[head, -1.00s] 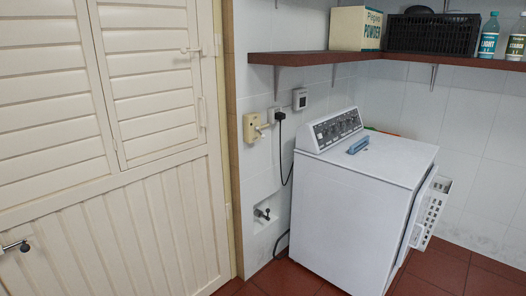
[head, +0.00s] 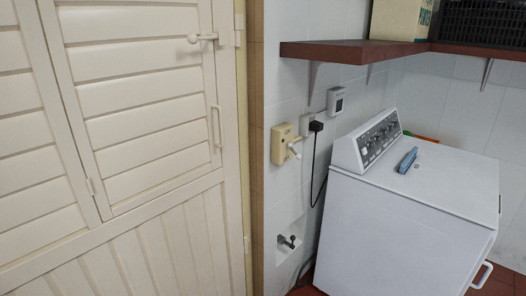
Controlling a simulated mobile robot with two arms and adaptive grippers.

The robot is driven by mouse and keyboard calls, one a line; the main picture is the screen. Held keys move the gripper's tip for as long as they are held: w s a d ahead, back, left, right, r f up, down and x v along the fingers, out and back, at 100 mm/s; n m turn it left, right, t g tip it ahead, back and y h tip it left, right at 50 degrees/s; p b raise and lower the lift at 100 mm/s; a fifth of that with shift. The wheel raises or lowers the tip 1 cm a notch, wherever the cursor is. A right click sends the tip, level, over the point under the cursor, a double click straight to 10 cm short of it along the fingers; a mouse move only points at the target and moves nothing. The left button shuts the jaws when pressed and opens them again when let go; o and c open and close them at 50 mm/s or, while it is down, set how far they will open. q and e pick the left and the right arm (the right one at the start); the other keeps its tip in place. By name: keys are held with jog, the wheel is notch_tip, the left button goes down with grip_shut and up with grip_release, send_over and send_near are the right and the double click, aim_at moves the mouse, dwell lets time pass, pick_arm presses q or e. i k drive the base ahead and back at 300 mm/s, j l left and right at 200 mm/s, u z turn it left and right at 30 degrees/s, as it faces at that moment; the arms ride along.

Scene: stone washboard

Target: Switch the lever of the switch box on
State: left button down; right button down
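A cream switch box (head: 280,142) is fixed to the white tiled wall, between the louvred door and the white washing machine. Its pale lever (head: 297,153) sticks out from the box's right side. The lever's blunt end points roughly to the right, and I cannot tell from it whether the switch is on or off. Neither of my grippers is in view, and nothing touches the box or the lever.
The washing machine (head: 400,215) stands right of the box, with a blue brush-like object (head: 408,160) on top. A black plug (head: 316,126) with a hanging cable is beside the box. A red-brown shelf (head: 345,52) juts out above. The cream door (head: 140,200) fills the left.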

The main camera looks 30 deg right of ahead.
aim_at(298, 156)
jog(key=i+j+z, duration=0.3)
jog(key=i, duration=0.3)
jog(key=i+j+z, duration=0.35)
jog(key=i+j, duration=0.05)
jog(key=i, duration=0.15)
